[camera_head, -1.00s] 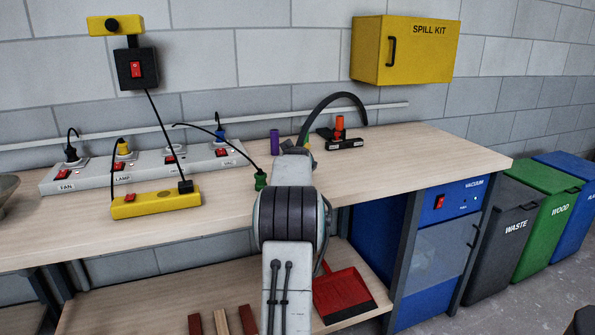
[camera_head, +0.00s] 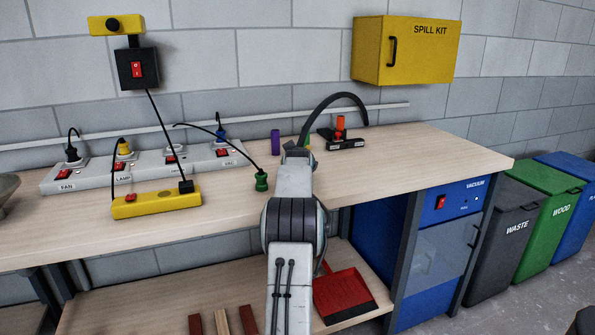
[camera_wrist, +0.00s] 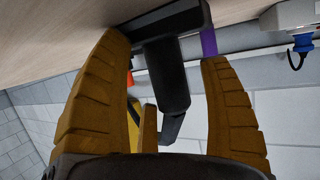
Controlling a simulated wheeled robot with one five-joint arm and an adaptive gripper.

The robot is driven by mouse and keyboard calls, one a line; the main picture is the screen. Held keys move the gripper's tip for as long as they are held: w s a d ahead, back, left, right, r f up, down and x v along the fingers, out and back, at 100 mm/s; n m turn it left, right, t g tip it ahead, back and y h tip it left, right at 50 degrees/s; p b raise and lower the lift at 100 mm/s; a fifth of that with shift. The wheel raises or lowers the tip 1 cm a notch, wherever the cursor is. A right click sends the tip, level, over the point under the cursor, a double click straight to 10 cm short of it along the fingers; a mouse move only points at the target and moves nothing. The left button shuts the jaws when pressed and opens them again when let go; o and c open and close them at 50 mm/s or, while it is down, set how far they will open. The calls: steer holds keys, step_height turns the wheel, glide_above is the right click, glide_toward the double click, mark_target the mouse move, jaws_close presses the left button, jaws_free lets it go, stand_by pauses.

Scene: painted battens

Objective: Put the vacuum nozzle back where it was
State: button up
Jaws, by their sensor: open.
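The vacuum nozzle (camera_wrist: 165,75) fills the middle of the wrist view: a black crosswise head at the bench surface with a black cylindrical neck. The neck lies between the two brown fingers of my gripper (camera_wrist: 165,48), which are open on either side, with a visible gap on the right. A thin bent black part runs on beyond the neck. In the head view my arm hides the nozzle and fingertips. The black hose (camera_head: 340,96) arches from behind a black labelled block (camera_head: 345,143) down to behind my wrist. An orange cylinder (camera_head: 341,123) stands at that block.
A purple cylinder (camera_head: 275,141) stands behind my wrist to the left; a green plug-like piece (camera_head: 261,181) is nearer. Labelled socket strips (camera_head: 150,170) and a yellow power strip (camera_head: 156,203) occupy the left. The bench's right end (camera_head: 440,150) is clear.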

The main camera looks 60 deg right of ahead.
steer(key=c, duration=1.2)
steer(key=shift+c, duration=0.2)
